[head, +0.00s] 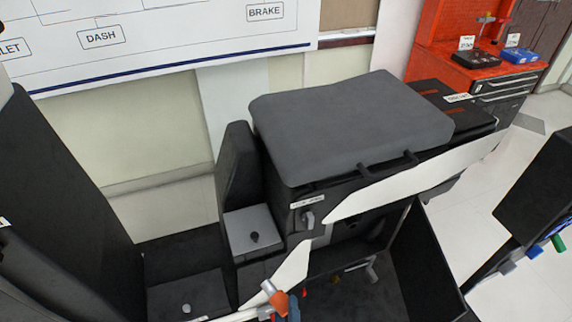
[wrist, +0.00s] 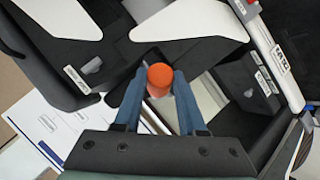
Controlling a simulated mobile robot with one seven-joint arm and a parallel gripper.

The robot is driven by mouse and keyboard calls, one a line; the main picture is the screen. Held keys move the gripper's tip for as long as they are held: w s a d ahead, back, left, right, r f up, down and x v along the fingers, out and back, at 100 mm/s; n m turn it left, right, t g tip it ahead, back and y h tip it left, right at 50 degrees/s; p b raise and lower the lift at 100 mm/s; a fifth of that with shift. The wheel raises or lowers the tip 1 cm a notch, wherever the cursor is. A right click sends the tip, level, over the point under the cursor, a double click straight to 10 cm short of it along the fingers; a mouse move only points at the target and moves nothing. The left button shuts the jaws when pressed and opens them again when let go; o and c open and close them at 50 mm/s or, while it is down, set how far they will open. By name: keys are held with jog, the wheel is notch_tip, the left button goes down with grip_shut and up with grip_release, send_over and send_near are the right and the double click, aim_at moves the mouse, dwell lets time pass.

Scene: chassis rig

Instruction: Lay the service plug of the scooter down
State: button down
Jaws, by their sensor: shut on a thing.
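The orange service plug (wrist: 160,76) is between the two blue fingers of my gripper (wrist: 158,88) in the wrist view. My gripper is shut on it, and its round orange end faces the camera. In the head view the plug (head: 276,297) shows near the bottom edge, in front of the scooter's white side panel, with part of a blue finger beside it. The scooter (head: 352,125) has a grey seat, a black body and white panels. I cannot tell whether the plug touches the scooter. Most of my gripper is cut off in the head view.
A grey lid with a black knob (head: 252,235) sits left of the seat base. A black open-topped space (head: 420,270) lies right of the plug, with small coloured parts inside. A red workbench (head: 440,60) with trays stands at the back right. A labelled chart (head: 170,40) hangs behind.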

jog(key=shift+s+r+p, duration=0.25)
jog(key=shift+r+p, duration=0.9)
jog(key=shift+p, duration=0.3)
jog(key=shift+s+r+p, duration=0.25)
jog(key=shift+r+p, duration=0.9)
jog(key=shift+p, duration=0.25)
jog(key=shift+d, duration=0.1)
